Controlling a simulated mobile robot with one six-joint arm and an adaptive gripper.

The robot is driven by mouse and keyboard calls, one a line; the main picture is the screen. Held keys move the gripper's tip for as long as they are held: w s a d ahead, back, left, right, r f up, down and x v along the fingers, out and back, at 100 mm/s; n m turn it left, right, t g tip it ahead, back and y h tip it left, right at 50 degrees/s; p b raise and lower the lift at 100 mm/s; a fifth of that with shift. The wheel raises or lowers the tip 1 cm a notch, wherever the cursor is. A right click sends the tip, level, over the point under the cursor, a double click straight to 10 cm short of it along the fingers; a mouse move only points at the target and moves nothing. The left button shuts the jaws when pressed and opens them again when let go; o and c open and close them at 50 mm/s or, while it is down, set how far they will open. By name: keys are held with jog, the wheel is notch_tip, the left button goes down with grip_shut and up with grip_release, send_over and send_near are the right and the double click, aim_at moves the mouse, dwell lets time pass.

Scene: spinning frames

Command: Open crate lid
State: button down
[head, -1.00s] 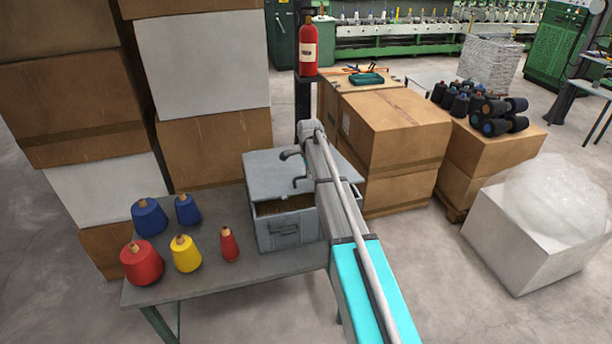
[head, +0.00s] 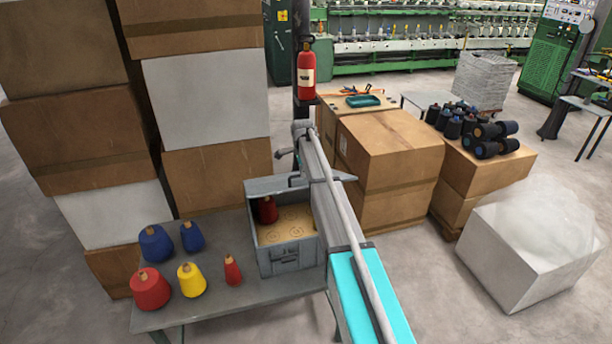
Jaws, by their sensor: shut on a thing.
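The grey metal crate (head: 285,258) stands on the grey table, at the middle of the head view. Its lid (head: 265,186) is raised at the back and shows nearly edge-on, so the crate is open at the top. Inside are a dark red cone (head: 267,211) at the back left and a tan surface with ring marks. My arm crosses in front of the crate's right side and hides part of it. My gripper (head: 286,153) is by the raised lid, shut on it. Its fingertips are mostly hidden by the lid and my arm.
Blue, red and yellow yarn cones (head: 191,280) stand on the table (head: 225,305) left of the crate. Stacked cartons (head: 215,180) rise behind left. More cartons (head: 390,150), a fire extinguisher (head: 306,72) and a white box (head: 525,255) are right. Floor shows between them.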

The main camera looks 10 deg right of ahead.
jog(key=w+r+p, duration=1.1)
jog(key=w+r, duration=0.2)
jog(key=w, duration=0.2)
jog(key=shift+w+a, duration=0.2)
jog(key=shift+a, duration=0.25)
